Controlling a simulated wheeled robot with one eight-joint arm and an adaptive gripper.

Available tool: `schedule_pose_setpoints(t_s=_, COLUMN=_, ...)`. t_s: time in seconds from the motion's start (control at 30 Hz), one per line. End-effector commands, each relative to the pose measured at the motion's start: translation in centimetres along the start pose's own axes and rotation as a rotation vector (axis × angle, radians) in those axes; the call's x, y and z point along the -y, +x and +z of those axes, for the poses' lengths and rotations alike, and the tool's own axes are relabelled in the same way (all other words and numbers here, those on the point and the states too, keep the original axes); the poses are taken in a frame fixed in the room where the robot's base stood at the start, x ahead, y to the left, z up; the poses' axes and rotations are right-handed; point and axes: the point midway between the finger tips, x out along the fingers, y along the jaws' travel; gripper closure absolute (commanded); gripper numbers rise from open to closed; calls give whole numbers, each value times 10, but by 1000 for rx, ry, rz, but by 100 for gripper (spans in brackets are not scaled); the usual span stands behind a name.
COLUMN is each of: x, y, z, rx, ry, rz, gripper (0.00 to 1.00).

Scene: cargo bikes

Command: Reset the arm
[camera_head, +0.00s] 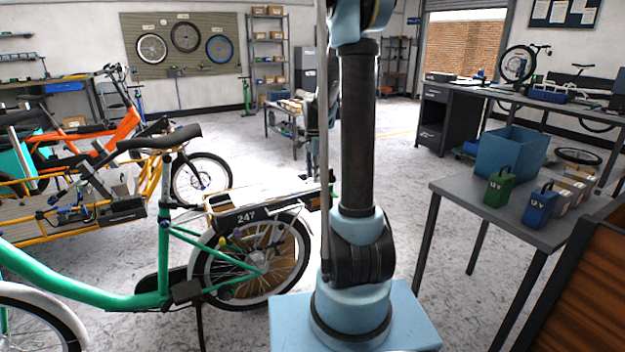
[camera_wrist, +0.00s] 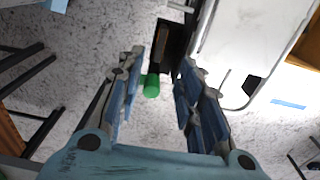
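My gripper (camera_wrist: 161,60) shows in the wrist view with its two blue-grey fingers spread apart. No object is seen clamped between them. Beyond the fingers are a small green cylinder (camera_wrist: 152,87) and a black, open-topped piece with a brown inside (camera_wrist: 163,48); I cannot tell how far below they are. My arm (camera_head: 358,130) stands upright in the middle of the head view. The gripper's fingers cannot be made out in that view.
A green cargo bike (camera_head: 130,300) with a rear rack (camera_head: 262,192) stands close on the left. On the right, a grey table (camera_head: 470,193) carries a blue bin (camera_head: 508,152), a green battery (camera_head: 499,187) and a blue battery (camera_head: 540,204). An orange bike (camera_head: 112,140) stands farther back. The floor behind is mostly open.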

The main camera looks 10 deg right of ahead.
Motion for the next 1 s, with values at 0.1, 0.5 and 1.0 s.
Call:
schedule_pose_setpoints(t_s=0.1, x=-6, y=-6, z=2, rx=-1, ry=-20, rz=-3, gripper=66)
schedule_pose_setpoints(t_s=0.5, x=-81, y=-43, z=28, rx=-13, ry=-281, rz=-41, gripper=66)
schedule_pose_setpoints(t_s=1.0, x=-184, y=-57, z=64, rx=-48, ry=-650, rz=-88, gripper=66)
